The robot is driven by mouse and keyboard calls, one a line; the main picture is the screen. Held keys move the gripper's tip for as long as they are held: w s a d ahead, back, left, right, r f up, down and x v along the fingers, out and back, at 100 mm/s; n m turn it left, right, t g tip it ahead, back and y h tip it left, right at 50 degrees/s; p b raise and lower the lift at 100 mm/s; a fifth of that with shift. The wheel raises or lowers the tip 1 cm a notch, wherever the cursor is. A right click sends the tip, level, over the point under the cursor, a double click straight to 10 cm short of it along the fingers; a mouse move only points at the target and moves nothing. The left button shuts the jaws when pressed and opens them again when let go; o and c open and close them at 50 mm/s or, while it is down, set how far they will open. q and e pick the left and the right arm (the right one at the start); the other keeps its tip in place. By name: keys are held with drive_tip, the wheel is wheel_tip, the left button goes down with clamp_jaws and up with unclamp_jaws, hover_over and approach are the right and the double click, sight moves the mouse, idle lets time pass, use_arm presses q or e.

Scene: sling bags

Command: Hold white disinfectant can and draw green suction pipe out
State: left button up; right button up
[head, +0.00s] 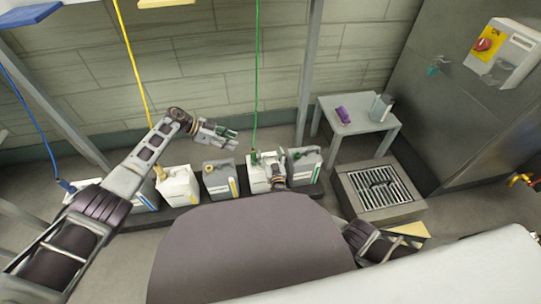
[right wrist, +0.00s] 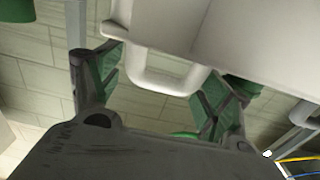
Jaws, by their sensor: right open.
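The white disinfectant can (head: 257,184) stands in a row of cans near the wall, with a green label on its front. The green suction pipe (head: 256,75) hangs from above and runs down to the can's top; its lower end is hidden there. My right gripper (head: 268,160) is at the can's top. In the right wrist view the white handle (right wrist: 165,83) lies between its open, green-padded fingers (right wrist: 163,72); I cannot tell whether they touch it. My left gripper (head: 228,138) is in the air, up and left of the can, looks open and holds nothing.
A grey can (head: 219,184) and a white can with a yellow pipe (head: 177,188) stand to the left. A dark grey can (head: 305,168) stands close on the right. A small table (head: 350,119) and a floor grate (head: 379,187) are further right.

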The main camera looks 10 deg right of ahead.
drive_tip(key=shift+s, duration=0.2)
drive_tip(key=s, duration=1.1)
drive_tip(key=shift+s, duration=0.25)
idle(0.6)
drive_tip(key=shift+s, duration=0.1)
idle(0.7)
